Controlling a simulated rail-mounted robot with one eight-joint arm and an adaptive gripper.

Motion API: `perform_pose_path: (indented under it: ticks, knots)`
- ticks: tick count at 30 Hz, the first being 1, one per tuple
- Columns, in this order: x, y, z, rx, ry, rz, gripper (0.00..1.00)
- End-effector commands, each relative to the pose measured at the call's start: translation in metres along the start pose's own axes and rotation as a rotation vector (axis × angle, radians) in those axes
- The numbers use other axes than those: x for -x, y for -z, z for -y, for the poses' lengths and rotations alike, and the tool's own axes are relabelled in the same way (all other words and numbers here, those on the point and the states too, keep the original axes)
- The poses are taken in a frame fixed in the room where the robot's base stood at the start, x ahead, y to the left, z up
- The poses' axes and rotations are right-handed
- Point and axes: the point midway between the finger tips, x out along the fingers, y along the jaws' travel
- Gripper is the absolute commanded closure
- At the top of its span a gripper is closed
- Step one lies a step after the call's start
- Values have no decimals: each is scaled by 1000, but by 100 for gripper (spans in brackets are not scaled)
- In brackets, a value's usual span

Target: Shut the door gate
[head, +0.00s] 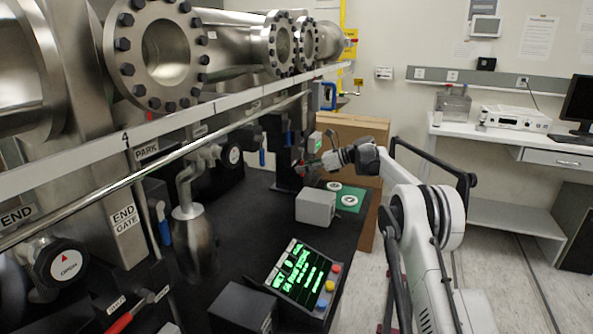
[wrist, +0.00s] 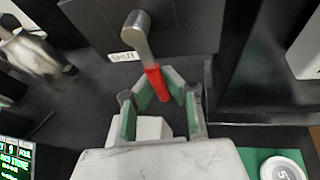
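A lever (wrist: 138,38) with a grey metal shank and a red grip (wrist: 156,82) rises from a dark surface in the wrist view. A small white label beside its base is too blurred to read surely, and I cannot tell whether this is the door gate lever. My gripper (wrist: 160,88) is open, its green-padded fingers on either side of the red grip, with gaps showing. In the head view my gripper (head: 314,165) reaches left to the black post at the far end of the bench; the lever is mostly hidden there.
A grey box (head: 316,207), a green mat (head: 349,201) with white discs and a control panel (head: 302,276) with coloured buttons stand on the black bench. Steel flanged pipes (head: 160,52) and a long rail run above. A cardboard box (head: 355,135) stands behind.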

Motion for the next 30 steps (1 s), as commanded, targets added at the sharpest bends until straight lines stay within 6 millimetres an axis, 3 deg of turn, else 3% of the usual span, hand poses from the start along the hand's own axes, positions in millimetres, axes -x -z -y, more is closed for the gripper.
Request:
perform_pose_path:
  ticks: [7,9,13,23,30]
  knots:
    - [-3,6,-5,0,-18,-11,100]
    - [-3,6,-5,0,-18,-12,86]
    - [-3,4,-4,0,-17,-9,69]
    - [2,3,-3,0,-13,-6,69]
    - [37,2,-3,-1,-11,-6,69]
